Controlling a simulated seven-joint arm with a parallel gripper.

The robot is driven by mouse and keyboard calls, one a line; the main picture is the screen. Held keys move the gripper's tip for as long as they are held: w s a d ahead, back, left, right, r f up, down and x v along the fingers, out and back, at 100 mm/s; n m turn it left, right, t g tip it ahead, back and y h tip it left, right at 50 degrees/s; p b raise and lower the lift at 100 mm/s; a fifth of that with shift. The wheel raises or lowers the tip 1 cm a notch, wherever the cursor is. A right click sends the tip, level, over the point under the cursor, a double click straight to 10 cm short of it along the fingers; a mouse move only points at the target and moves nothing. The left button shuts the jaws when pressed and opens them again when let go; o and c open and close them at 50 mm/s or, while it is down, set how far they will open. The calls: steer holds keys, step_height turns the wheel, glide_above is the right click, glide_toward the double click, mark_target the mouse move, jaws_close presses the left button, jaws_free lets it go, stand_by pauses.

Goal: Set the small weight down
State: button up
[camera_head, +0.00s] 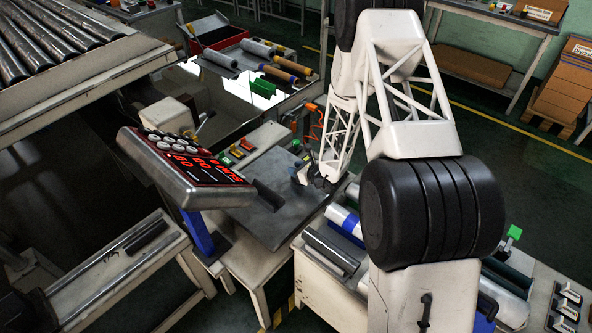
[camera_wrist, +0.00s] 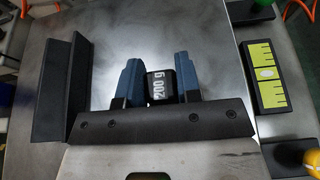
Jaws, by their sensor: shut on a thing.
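The small weight (camera_wrist: 160,84) is a dark block marked "200 g" in the wrist view. It sits between the two blue fingers of my gripper (camera_wrist: 159,85), which is shut on it. Below it is a grey metal plate (camera_wrist: 205,50); I cannot tell whether the weight touches the plate. In the head view my gripper (camera_head: 305,176) is low over the right part of the dark grey plate (camera_head: 265,215), and the weight cannot be made out there.
A dark angled bar (camera_wrist: 62,88) lies left of my gripper. A yellow-green level or scale block (camera_wrist: 265,75) lies to its right, with a yellow knob (camera_wrist: 311,160) below. Rolls (camera_head: 345,222) lie to the right.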

steer(key=shift+f, duration=0.3)
steer(key=o, duration=1)
steer(key=shift+r, duration=0.15)
steer(key=shift+v, duration=6)
